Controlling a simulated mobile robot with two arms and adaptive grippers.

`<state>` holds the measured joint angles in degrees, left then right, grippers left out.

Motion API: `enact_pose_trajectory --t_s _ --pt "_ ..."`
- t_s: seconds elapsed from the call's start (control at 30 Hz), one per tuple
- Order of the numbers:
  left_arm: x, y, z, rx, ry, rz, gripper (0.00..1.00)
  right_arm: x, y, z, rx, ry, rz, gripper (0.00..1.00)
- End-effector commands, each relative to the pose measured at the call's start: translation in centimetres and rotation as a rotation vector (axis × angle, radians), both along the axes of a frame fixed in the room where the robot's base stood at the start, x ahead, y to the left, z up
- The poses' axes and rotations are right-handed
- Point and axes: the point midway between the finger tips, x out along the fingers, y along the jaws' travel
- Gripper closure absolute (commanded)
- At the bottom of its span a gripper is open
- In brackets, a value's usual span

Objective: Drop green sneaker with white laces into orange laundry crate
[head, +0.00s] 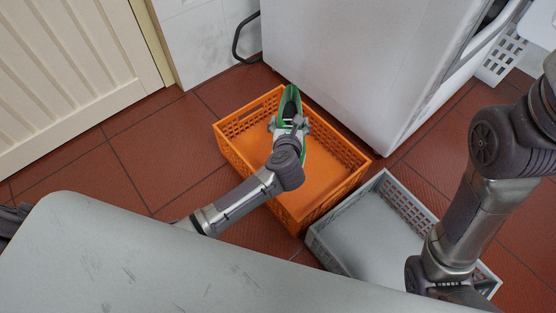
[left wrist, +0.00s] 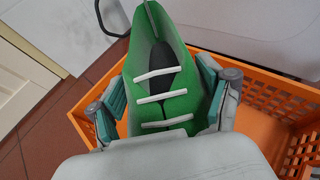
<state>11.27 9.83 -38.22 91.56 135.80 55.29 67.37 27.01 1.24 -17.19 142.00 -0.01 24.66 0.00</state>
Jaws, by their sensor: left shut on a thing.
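The green sneaker with white laces (left wrist: 163,65) is between the two fingers of my left gripper (left wrist: 165,108), which is shut on it. My left gripper (head: 289,126) is above the crate, seen from above. The crate's orange rim also shows in the left wrist view (left wrist: 265,75), behind and to the right of the sneaker. I cannot tell how high the sneaker is above the crate floor. My right gripper is not clearly in view.
A grey crate (head: 330,243) stands right of the orange one. A white appliance (head: 350,60) stands behind both. A pale stone surface (head: 130,260) fills the lower left. A cream door (head: 65,75) is at the upper left. Red floor tiles (head: 150,150) are clear left of the crate.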

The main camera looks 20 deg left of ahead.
Motion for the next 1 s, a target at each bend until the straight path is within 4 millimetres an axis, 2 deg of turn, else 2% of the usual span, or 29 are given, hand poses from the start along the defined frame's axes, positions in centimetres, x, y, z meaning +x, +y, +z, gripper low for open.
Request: enact_pose_trajectory --t_s 0.07,0.1,0.23,0.57,0.67,0.77,1.0 --pt "0.0 0.0 0.2 0.0 -0.002 0.0 0.69 0.0 0.0 0.0 0.0 0.0 0.0 0.6" --pt "0.0 0.0 0.1 0.0 -0.002 0.0 0.2 0.0 0.0 0.0 0.0 0.0 0.0 0.6" --pt "0.0 0.0 0.1 0.0 -0.002 0.0 0.0 0.0 0.0 0.0 0.0 0.0 0.0 0.6" --pt "-0.1 0.0 -0.1 0.001 0.002 0.0 0.0 0.0 0.0 0.0 0.0 0.002 0.0 0.6" --pt "-0.7 -0.2 0.1 -0.001 0.002 -0.001 0.0 0.1 0.0 0.0 0.0 0.002 0.0 0.6" --pt "-2.0 -0.5 0.7 -0.002 0.003 -0.001 0.0 0.1 0.0 0.0 0.0 0.002 0.0 0.6" --pt "-6.7 -1.5 2.7 -0.004 0.002 -0.002 0.0 0.0 0.0 0.0 0.0 0.001 0.0 0.6"
